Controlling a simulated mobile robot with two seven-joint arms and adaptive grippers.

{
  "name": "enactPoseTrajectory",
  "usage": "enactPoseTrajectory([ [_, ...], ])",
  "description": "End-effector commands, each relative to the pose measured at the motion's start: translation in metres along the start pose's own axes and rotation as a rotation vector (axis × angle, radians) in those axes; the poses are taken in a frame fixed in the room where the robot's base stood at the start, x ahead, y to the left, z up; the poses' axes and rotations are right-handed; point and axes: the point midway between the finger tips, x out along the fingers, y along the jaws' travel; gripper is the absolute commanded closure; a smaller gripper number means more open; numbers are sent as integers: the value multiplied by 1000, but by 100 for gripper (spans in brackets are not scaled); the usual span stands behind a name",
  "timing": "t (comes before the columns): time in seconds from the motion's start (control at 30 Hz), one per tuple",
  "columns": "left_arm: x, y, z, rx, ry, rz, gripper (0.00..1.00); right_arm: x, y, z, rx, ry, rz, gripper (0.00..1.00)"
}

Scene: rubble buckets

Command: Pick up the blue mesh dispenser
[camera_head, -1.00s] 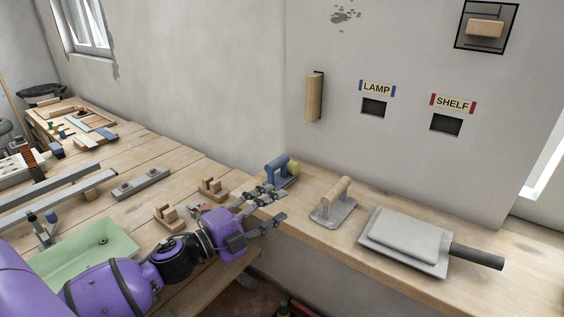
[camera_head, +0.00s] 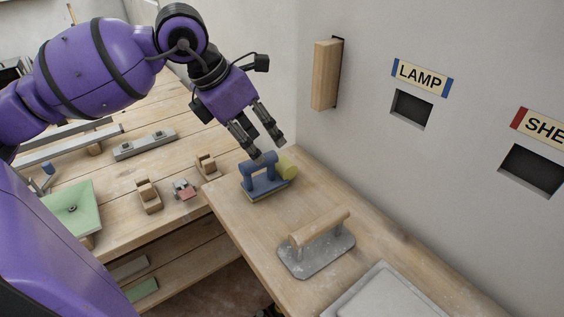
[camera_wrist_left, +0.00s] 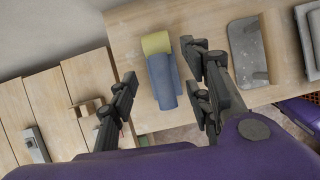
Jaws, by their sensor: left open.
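I see no contact between fingers and dispenser. My right gripper is not in view.
A metal float with a wooden handle (camera_head: 320,228) lies to the right on the shelf (camera_head: 241,218). A grey plate (camera_head: 375,295) lies nearer. Small wooden blocks (camera_head: 149,196) and a green tray (camera_head: 72,215) are on the bench at left. The wall (camera_head: 330,140) stands close behind.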

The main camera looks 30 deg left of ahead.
Motion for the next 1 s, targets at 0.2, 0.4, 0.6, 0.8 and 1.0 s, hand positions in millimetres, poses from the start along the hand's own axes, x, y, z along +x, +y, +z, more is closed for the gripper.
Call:
enactPoseTrajectory([
  [0.2, 10, 9, -18, -18, 69, 35, 55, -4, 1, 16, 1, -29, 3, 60],
  [0.4, 32, 7, -18, -18, 65, 31, 55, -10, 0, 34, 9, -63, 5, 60],
  [0.6, 60, 1, -19, -17, 63, 30, 55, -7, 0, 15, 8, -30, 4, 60],
  [0.8, 78, 3, -21, -17, 64, 33, 55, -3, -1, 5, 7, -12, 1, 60],
  [1.0, 78, 3, -21, -17, 64, 33, 55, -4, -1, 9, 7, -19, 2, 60],
])
